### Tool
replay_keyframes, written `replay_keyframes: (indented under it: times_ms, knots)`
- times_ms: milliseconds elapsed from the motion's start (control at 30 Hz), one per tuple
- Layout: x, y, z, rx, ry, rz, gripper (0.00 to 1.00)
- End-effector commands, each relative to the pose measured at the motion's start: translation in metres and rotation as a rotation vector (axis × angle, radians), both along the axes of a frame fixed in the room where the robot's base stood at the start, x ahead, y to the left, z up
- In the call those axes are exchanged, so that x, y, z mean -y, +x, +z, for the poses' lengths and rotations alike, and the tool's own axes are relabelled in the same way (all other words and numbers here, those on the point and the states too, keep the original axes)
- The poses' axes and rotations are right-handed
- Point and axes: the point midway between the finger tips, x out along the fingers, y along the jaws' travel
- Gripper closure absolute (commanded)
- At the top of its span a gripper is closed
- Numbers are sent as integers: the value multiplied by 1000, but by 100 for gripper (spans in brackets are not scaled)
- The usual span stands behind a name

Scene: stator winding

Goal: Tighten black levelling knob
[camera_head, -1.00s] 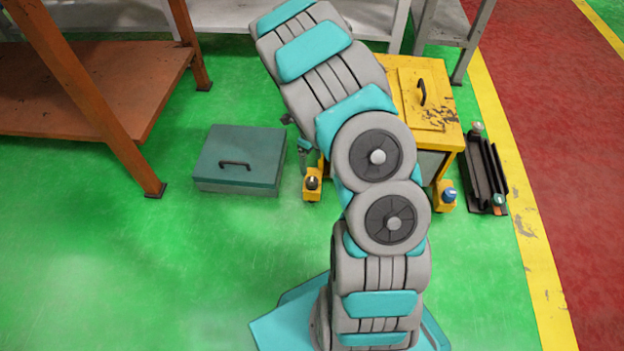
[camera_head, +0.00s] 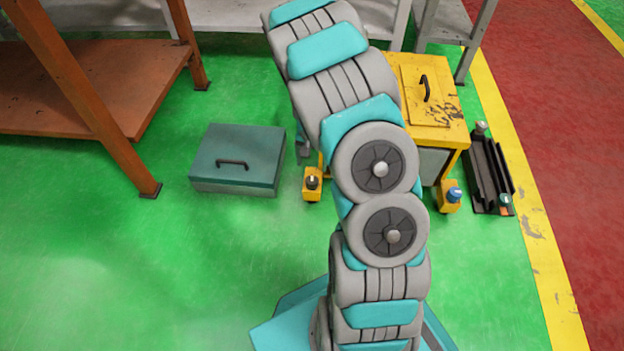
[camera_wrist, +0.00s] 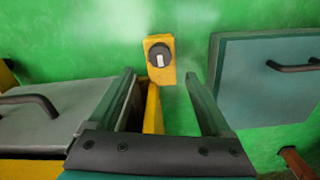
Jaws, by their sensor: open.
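The black levelling knob (camera_head: 313,182) sits on a yellow foot (camera_head: 312,195) at the front left of the yellow cabinet in the head view. In the wrist view the black knob (camera_wrist: 160,57), with a pale bar mark on its face, is on the yellow foot (camera_wrist: 163,77). My gripper (camera_wrist: 159,74) is open and empty. Its two fingers stand left and right of the knob in the picture, apart from it, with the knob a little beyond the tips. In the head view my arm hides most of the gripper.
The yellow cabinet (camera_head: 440,127) has a handled lid. A second foot with a blue knob (camera_head: 454,194) is at its right. A teal case (camera_head: 262,160) lies on the floor to the left. A black rack (camera_head: 491,172) stands right. Orange shelving (camera_head: 95,85) is at far left.

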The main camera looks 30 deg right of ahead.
Motion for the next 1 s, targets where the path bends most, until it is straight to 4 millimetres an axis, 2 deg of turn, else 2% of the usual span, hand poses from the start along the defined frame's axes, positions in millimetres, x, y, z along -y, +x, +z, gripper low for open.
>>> replay_keyframes:
  times_ms: [100,200,467,900,1000]
  knots:
    - [0,0,-4,1,-1,146,17]
    - [1,0,-4,1,-1,221,17]
    - [1,0,-13,0,0,265,17]
    - [0,-1,-74,-2,1,263,17]
    - [0,-1,-81,-1,2,263,17]
